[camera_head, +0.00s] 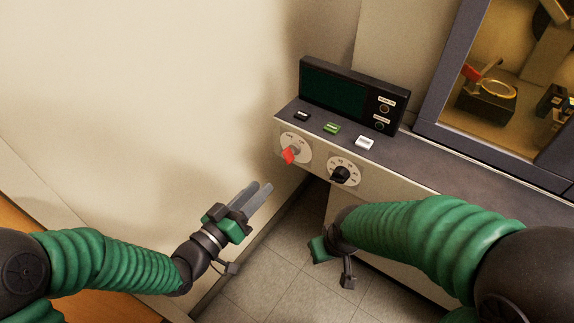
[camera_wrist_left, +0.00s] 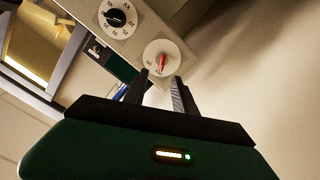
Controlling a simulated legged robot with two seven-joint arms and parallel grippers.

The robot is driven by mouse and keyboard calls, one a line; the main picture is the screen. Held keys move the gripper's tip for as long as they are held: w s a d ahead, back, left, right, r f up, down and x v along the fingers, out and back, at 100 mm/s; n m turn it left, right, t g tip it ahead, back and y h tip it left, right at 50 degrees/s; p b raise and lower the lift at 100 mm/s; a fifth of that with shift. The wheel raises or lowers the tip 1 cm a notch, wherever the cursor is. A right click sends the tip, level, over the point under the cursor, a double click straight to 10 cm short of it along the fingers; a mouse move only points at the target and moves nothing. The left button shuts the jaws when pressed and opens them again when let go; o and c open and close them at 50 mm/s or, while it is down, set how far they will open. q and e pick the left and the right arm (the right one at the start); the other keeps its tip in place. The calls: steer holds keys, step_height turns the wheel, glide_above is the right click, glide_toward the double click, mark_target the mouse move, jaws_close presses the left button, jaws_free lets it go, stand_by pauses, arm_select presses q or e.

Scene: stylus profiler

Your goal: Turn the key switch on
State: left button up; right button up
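The red key switch (camera_head: 289,155) sits on a round white dial plate at the left end of the machine's front panel. In the left wrist view the red key (camera_wrist_left: 162,62) shows on its white disc, just beyond my fingertips. My left gripper (camera_head: 262,192) is below and left of the key in the head view, apart from it. Its two fingers are parted and nothing is between them; the left wrist view also shows the fingers (camera_wrist_left: 160,80) apart. My right gripper (camera_head: 333,262) hangs below the panel, partly hidden by my right arm; its fingers are not clear.
A black rotary knob (camera_head: 341,174) is right of the red key. Black, green and white buttons (camera_head: 332,128) lie on the ledge below a dark display (camera_head: 335,90). A framed window (camera_head: 440,100) is at right. The floor (camera_head: 270,270) below is clear.

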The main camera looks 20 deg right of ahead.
mark_target(285, 160)
arm_select(q)
steer(key=b+x, duration=0.1)
steer(key=x, duration=0.5)
steer(key=b+x, duration=0.1)
steer(key=x, duration=0.5)
steer(key=shift+w+a+f+b, duration=0.2)
steer(key=shift+w+b, duration=0.1)
steer(key=shift+d, duration=0.2)
steer(key=shift+a+r, duration=0.1)
steer(key=shift+a, duration=0.1)
steer(key=shift+c, duration=0.8)
jaws_close()
